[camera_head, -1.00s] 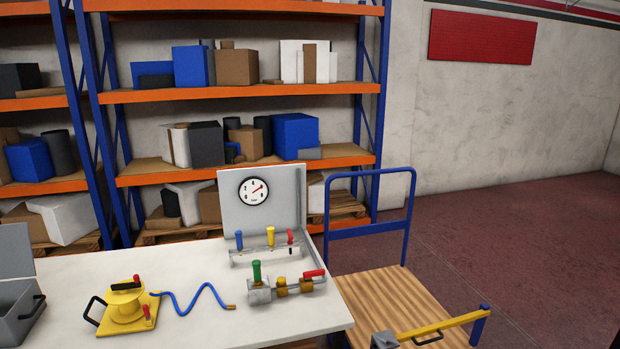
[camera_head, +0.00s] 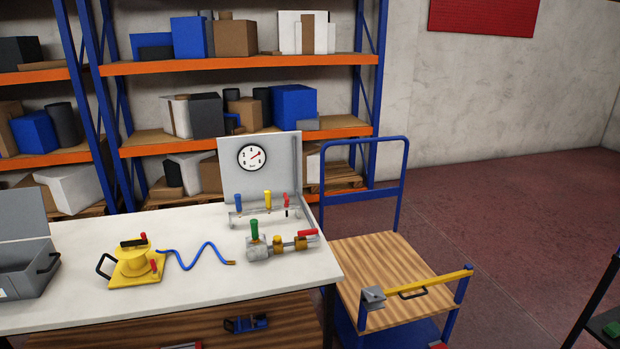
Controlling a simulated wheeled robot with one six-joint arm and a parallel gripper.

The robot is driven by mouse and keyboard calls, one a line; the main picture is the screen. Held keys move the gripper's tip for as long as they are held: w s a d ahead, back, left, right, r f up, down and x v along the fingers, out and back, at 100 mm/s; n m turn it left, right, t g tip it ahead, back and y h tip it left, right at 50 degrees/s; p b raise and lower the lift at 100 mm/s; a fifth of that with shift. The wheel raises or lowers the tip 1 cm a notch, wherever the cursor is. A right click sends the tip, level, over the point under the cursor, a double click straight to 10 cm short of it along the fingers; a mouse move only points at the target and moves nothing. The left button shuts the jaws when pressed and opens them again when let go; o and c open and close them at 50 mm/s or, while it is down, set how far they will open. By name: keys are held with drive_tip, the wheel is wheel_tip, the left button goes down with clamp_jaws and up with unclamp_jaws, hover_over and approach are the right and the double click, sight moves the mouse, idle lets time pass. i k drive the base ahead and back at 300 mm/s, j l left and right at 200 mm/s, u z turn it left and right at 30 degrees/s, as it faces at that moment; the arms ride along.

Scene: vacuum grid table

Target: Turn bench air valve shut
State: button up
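The bench air valve assembly (camera_head: 276,246) sits at the right end of the white bench (camera_head: 200,295). It has a grey block, brass fittings and a red lever handle (camera_head: 308,233) pointing right, roughly in line with the pipe. A green-handled piece (camera_head: 254,230) stands upright on the grey block. Behind it, a grey panel carries a round gauge (camera_head: 252,157); its red needle points up and right. A rail (camera_head: 262,217) in front of the panel holds blue, yellow and red handles. My gripper is not in view.
A yellow vacuum device (camera_head: 134,264) and a blue hose (camera_head: 195,256) lie on the bench, with an open grey case (camera_head: 28,270) at left. A blue cart (camera_head: 372,268) with a wooden deck and yellow bar stands right of the bench. Orange shelving is behind; floor is open at right.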

sight(301, 234)
drive_tip(key=i+j, duration=0.25)
drive_tip(key=i, duration=0.25)
drive_tip(key=i+j, duration=0.2)
drive_tip(key=i, duration=0.25)
drive_tip(key=i+j, duration=0.25)
drive_tip(key=i, duration=0.25)
drive_tip(key=i+j+z, duration=0.1)
drive_tip(key=i, duration=0.35)
drive_tip(key=j, duration=0.15)
